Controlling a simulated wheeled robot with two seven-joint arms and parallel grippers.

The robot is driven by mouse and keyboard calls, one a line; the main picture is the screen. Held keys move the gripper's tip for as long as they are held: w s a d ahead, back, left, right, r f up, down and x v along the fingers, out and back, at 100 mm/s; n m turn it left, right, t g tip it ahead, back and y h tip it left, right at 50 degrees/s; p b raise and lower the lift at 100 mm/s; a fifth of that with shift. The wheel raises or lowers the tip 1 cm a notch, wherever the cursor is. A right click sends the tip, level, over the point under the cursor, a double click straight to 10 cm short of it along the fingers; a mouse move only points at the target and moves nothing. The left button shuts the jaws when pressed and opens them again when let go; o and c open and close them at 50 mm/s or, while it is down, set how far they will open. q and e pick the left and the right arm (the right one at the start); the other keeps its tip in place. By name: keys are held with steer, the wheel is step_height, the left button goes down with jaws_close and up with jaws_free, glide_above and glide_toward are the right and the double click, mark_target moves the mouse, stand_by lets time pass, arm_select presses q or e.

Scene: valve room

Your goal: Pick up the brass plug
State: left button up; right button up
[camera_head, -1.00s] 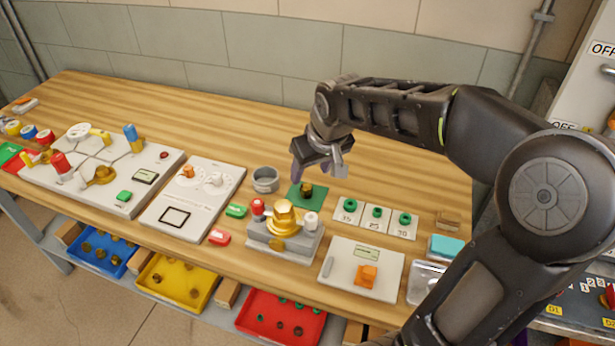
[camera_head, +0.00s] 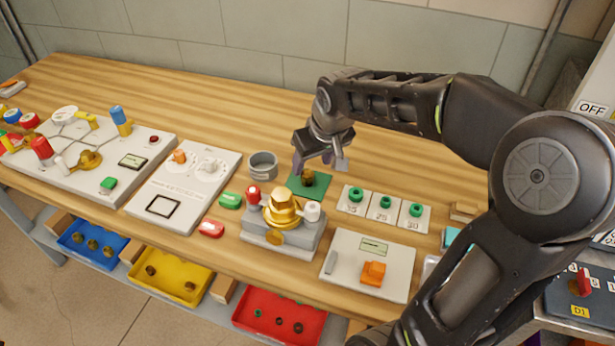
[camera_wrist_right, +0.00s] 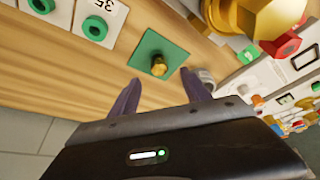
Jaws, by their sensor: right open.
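The brass plug (camera_head: 308,177) stands on a green square mat (camera_head: 318,190) on the wooden bench. In the right wrist view the brass plug (camera_wrist_right: 159,67) sits on the green mat (camera_wrist_right: 148,44), ahead of and between my fingertips. My right gripper (camera_head: 318,165) is over the mat, with its fingers pointing down near the plug. It is open and empty, and its two purple fingers (camera_wrist_right: 158,88) are spread apart. My left gripper is not in view.
A grey cup (camera_head: 263,165) stands left of the mat. A grey block with a gold valve (camera_head: 282,212) stands in front. Number cards with green rings (camera_head: 385,205) lie to the right. The bench behind is clear.

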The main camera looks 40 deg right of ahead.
mark_target(308, 174)
steer(key=shift+w+f, duration=0.2)
steer(key=shift+f, duration=0.45)
steer(key=shift+p+x, duration=0.55)
steer(key=shift+x, duration=2.1)
steer(key=shift+d, duration=0.1)
steer(key=shift+c, duration=0.2)
jaws_close()
